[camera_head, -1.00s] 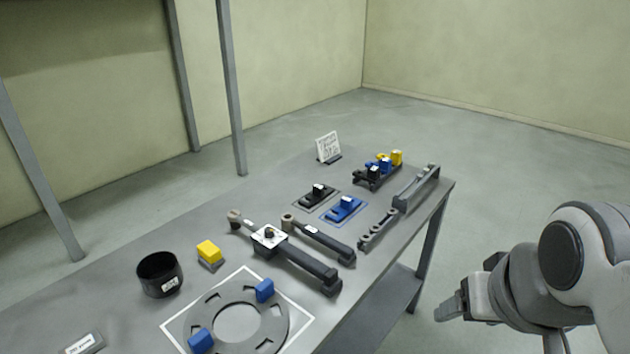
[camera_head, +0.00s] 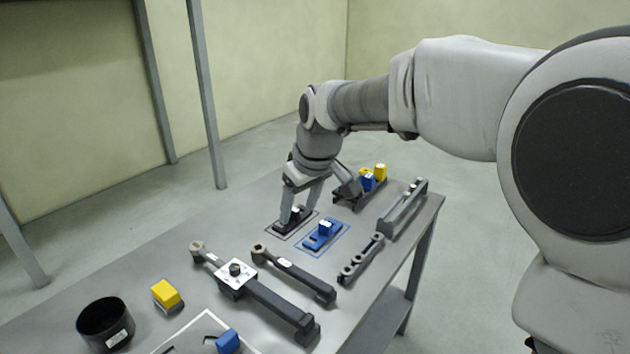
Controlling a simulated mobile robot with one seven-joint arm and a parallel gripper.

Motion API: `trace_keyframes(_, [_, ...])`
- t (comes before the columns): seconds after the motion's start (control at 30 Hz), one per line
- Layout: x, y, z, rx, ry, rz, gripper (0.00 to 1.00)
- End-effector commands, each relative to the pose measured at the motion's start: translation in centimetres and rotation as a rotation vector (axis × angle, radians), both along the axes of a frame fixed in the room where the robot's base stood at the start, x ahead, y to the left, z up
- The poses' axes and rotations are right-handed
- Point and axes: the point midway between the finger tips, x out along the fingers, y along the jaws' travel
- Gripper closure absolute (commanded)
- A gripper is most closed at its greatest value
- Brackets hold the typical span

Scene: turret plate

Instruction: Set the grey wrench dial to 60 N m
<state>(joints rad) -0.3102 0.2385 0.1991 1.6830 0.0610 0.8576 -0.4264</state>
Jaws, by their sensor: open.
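A long dark grey wrench (camera_head: 265,295) lies on the table, with a square pale plate (camera_head: 232,289) and a dark round knob (camera_head: 236,269) near its head. The dial reading is too small to read. A second, shorter dark wrench (camera_head: 295,276) with a small white label lies to its right. I cannot tell which one bears the named dial. My gripper (camera_head: 298,217) points down, open, away from both wrenches, at the black piece (camera_head: 293,221) on its outlined spot farther back. Its fingers hide part of that piece; I cannot tell if they touch it.
A blue piece (camera_head: 322,235) sits close right of my gripper. A rack with yellow (camera_head: 380,171) and blue blocks stands behind it. A grey rail tool (camera_head: 404,208), a socket strip (camera_head: 361,259), a yellow block (camera_head: 166,294) and a black bowl (camera_head: 104,326) share the table.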

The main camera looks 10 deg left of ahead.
Motion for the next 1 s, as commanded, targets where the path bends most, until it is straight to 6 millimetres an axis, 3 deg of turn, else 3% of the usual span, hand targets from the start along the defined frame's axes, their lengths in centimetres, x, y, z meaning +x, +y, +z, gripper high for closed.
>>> trace_keyframes(0.1, [1.4,4.6,-2.8,0.014,0.022,0.099,0.33])
trace_keyframes(0.33, [2.6,10.4,-6.6,0.04,0.041,0.226,0.33])
trace_keyframes(0.67, [3.0,12.8,-9.2,0.048,0.051,0.268,0.33])
trace_keyframes(1.0, [4.0,15.3,-15.7,0.047,0.051,0.267,0.33])
